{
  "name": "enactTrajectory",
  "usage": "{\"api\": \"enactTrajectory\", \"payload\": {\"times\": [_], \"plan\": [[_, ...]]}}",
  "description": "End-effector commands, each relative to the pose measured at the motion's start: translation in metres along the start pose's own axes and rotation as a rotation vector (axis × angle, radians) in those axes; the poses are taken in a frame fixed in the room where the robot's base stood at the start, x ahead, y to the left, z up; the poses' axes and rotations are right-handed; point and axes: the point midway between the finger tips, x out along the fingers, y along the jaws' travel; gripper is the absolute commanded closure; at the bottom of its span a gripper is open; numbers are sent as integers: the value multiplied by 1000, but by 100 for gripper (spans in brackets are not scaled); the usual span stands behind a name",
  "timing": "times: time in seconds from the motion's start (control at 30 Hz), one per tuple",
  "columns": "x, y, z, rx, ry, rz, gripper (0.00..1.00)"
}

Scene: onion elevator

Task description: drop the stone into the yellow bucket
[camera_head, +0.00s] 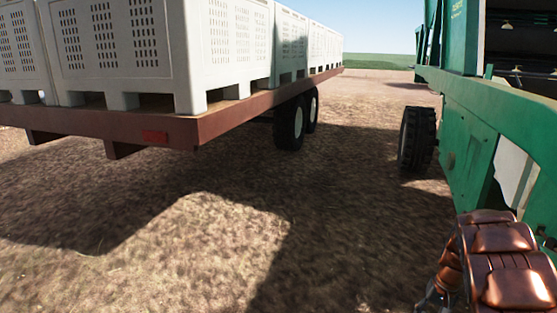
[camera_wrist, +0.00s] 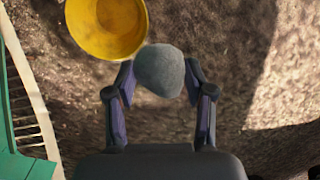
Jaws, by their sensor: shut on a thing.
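In the wrist view a rounded grey stone (camera_wrist: 159,71) sits between the two fingertips of my gripper (camera_wrist: 160,80). The gripper is shut on it, with one finger at each side. The yellow bucket (camera_wrist: 108,28) is at the top left of the wrist view, its round opening facing the camera and its upper edge cut off by the frame. The stone's upper left edge is close to the bucket's lower right rim in the picture. The height between them cannot be told. The head view shows neither stone, bucket nor gripper.
In the head view a trailer (camera_head: 225,118) with pale slotted crates (camera_head: 120,45) stands at the left. A green machine (camera_head: 475,115) with a black wheel (camera_head: 417,138) stands at the right. Bare soil lies between them. A green frame (camera_wrist: 20,160) edges the wrist view's left side.

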Motion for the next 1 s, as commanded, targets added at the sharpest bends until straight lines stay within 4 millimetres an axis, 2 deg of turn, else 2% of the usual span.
{"api": "enactTrajectory", "payload": {"times": [0.03, 0.6, 0.8, 1.0], "plan": [[25, 14, -4, 19, 1, -3, 100], [166, 135, -22, 192, 29, -27, 100], [196, 164, -23, 234, 37, -33, 100], [206, 175, -22, 251, 40, -35, 100]]}}
